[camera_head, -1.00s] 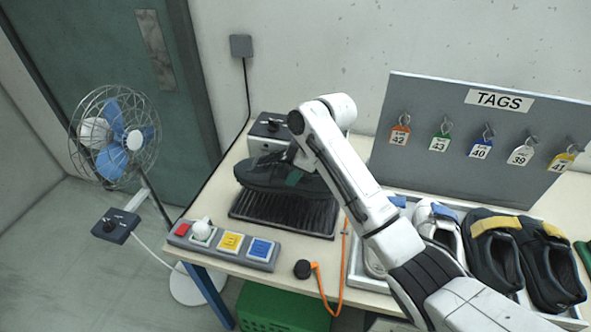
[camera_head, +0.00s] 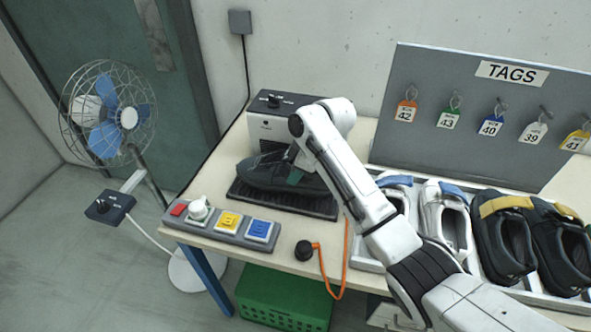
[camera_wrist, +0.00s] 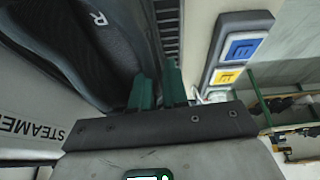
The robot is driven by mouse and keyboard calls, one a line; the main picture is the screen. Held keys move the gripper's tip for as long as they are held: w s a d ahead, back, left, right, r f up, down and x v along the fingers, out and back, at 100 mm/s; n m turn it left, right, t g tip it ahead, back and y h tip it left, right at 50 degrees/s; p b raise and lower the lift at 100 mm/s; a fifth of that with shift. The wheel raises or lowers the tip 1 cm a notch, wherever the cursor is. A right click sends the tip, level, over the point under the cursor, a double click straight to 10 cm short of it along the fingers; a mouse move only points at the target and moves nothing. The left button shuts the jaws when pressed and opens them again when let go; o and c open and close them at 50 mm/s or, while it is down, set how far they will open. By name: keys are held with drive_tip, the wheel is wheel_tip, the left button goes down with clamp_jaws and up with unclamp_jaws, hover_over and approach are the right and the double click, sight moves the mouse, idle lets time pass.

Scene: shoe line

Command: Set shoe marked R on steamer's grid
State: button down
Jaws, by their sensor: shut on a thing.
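A dark shoe (camera_head: 272,172) is at the black ribbed grid (camera_head: 285,203) in front of the white and black steamer (camera_head: 262,127). In the wrist view the shoe (camera_wrist: 88,45) bears a light letter R, and the ribbed grid (camera_wrist: 168,35) shows beside it. The shoe looks level and very low over the grid; I cannot tell if it touches.
A button panel (camera_head: 221,225) runs along the table's front left edge. A black knob (camera_head: 304,250) with an orange cord lies right of it. A tray (camera_head: 366,264) of several shoes and the tags board (camera_head: 455,140) stand right. A fan (camera_head: 108,115) stands left.

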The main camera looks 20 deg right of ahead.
drive_tip(key=shift+f, duration=0.25)
drive_tip(key=c, duration=1.1)
unclamp_jaws()
drive_tip(key=shift+o, duration=0.2)
drive_tip(key=shift+f, duration=0.1)
drive_tip(key=b+v, duration=0.1)
drive_tip(key=v, duration=1)
